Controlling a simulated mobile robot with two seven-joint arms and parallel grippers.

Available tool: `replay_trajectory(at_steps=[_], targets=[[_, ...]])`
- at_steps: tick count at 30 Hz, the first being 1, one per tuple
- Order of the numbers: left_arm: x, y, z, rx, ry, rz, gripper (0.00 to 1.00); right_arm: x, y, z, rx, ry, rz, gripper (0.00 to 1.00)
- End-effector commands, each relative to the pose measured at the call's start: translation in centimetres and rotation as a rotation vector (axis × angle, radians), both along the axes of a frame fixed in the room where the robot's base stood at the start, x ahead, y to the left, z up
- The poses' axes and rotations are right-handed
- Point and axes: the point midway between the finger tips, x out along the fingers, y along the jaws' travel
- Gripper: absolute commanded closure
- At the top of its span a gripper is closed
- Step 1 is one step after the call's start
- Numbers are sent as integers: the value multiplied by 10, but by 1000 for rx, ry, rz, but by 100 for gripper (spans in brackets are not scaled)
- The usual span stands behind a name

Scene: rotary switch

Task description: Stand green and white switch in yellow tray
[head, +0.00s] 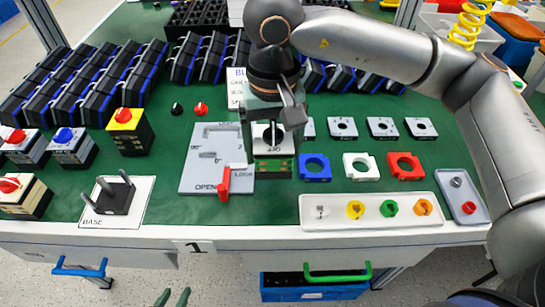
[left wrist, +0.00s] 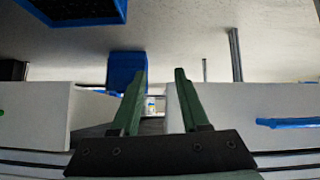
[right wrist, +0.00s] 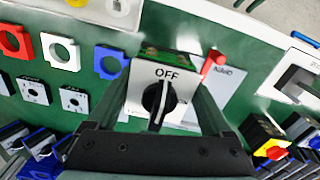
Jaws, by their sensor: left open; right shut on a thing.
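The green and white switch (head: 273,167) has a white top plate with a black knob and a green lower part. The right wrist view shows its plate (right wrist: 170,72) marked OFF. My right gripper (head: 272,130) comes from above and is shut on it, one finger on each side. The switch is upright beside the grey plate; whether it touches the table is unclear. My left gripper (head: 172,297) is open and empty in front of the table; its two apart fingers (left wrist: 160,72) show in the left wrist view. No yellow tray is in view.
A grey plate (head: 205,175) with a red lever lies left of the switch. Blue (head: 315,168), white and red square frames lie to its right. A white tray (head: 330,217) holds coloured nuts. A pegged base (head: 95,215) and several switches (head: 130,135) stand left.

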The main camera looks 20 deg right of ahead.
Motion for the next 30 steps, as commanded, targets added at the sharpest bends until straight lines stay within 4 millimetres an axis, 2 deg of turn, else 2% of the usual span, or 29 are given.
replay_trajectory(at_steps=[1,6,13,18,30], targets=[[-2,1,-3,2,4,0,55,7,-3,-10,-1,2,-6,85],[-6,2,-8,3,15,2,55,21,-8,-27,1,0,-2,85],[-6,2,-8,4,14,3,55,31,-12,-41,0,0,-3,85],[-6,2,-10,4,13,3,55,31,-12,-67,0,1,0,85],[-3,2,-8,3,0,3,55,32,-12,-71,2,-3,0,85]])
